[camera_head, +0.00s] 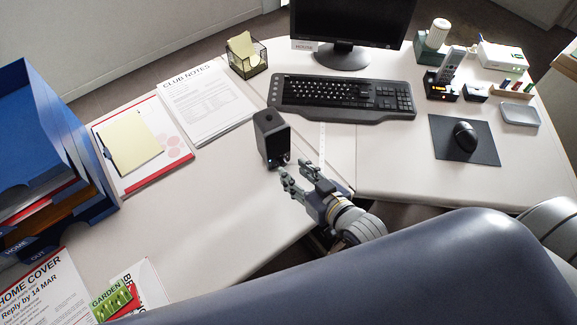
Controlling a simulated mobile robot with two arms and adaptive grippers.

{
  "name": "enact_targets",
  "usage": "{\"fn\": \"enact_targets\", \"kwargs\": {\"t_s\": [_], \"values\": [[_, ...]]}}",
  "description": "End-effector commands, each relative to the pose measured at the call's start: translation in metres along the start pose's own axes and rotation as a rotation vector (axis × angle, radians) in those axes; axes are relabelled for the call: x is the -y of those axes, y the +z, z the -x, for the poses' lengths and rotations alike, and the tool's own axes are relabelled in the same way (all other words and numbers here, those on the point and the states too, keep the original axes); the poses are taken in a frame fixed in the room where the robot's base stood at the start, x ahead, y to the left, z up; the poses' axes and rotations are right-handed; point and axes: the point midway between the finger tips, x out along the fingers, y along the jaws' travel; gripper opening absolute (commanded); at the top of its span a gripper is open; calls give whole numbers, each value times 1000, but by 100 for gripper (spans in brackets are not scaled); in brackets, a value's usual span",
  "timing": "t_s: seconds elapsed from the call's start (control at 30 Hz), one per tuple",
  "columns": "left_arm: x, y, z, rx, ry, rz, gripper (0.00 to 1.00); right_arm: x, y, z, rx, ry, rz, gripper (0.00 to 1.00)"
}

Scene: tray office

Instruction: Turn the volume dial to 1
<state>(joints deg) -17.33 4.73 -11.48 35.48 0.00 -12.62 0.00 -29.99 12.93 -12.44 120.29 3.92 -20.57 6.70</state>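A small black speaker-like box (271,137) stands upright on the desk, left of the keyboard. A small dark knob-like detail (281,160) shows low on its near face; it is too small to read any marks or setting, and I cannot tell for sure that it is the volume dial. My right gripper (295,171) is just in front of the box's lower near face, with its fingers spread apart and pointing at it. Nothing shows between the fingers. I cannot tell whether a fingertip touches the knob. My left gripper is not in view.
A black keyboard (343,95) and monitor (350,22) stand behind and right. Club notes papers (205,103) and a pen-holder-like mesh box (246,62) lie left and behind. Blue trays (40,130) stand at the far left. The desk (215,210) left of my gripper is clear.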

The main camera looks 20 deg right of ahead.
Motion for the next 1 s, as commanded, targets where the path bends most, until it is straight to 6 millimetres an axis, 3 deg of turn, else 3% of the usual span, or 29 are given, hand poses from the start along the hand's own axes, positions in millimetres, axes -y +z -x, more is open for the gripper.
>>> {"fn": "enact_targets", "kwargs": {"t_s": [0.23,0.6,0.63,0.8,1.0], "values": [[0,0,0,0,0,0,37,0,0,-32,-1,0,0,37],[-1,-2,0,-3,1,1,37,0,0,-38,0,-1,0,37],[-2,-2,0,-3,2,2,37,0,0,-38,0,-1,0,35],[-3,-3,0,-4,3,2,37,0,0,-37,0,0,0,0],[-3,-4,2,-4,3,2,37,0,-1,-37,0,2,5,0]]}}
